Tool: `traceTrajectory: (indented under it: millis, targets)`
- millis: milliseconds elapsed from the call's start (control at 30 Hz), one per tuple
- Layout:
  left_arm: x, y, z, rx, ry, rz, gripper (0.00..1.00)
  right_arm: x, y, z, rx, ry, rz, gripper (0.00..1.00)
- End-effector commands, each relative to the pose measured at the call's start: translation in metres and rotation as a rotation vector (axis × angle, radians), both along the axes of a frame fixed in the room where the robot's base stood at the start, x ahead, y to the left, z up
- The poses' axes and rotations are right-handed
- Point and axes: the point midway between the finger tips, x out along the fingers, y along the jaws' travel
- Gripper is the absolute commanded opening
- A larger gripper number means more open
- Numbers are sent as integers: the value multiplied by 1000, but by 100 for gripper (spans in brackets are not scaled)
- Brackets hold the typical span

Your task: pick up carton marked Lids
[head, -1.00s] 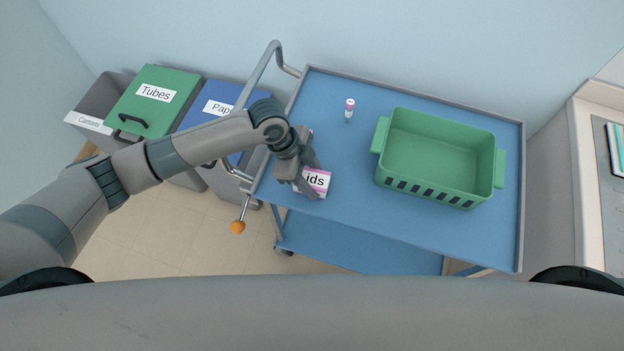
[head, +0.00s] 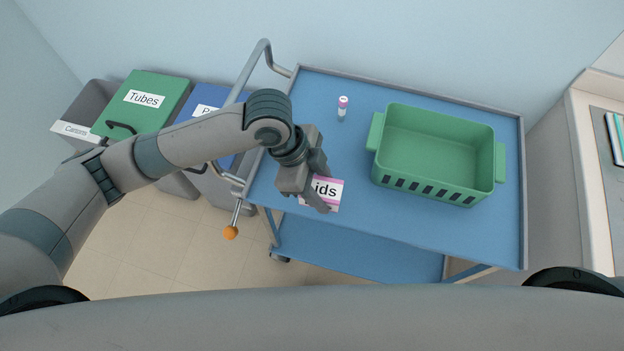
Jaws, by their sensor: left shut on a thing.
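The carton (head: 329,189) is white with pink edges, and the letters "ids" show on its label; the rest is hidden by my gripper. It is at the front left part of the blue cart top. My left gripper (head: 318,188) comes in from the left and is shut on the carton, one finger lying across its left side. I cannot tell whether the carton is clear of the cart surface. My right gripper is out of view.
An empty green basket (head: 437,187) stands on the right of the blue cart (head: 400,232). A small vial with a pink cap (head: 343,106) stands near the back. Bins marked Tubes (head: 146,97) and Cartons (head: 75,130), and a blue one (head: 207,111), stand left of the cart.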

Motion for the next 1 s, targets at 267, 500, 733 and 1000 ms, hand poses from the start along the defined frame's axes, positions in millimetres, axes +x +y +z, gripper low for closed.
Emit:
traceTrajectory:
  millis: [267,500,733,1000]
  targets:
    - [-33,-17,22,-2,-1,-2,21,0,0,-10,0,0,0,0]
    - [-41,-20,28,0,0,1,21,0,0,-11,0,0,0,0]
    - [-41,-20,28,0,0,1,21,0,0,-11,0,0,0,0]
    - [-41,-20,27,0,0,1,21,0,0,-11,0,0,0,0]
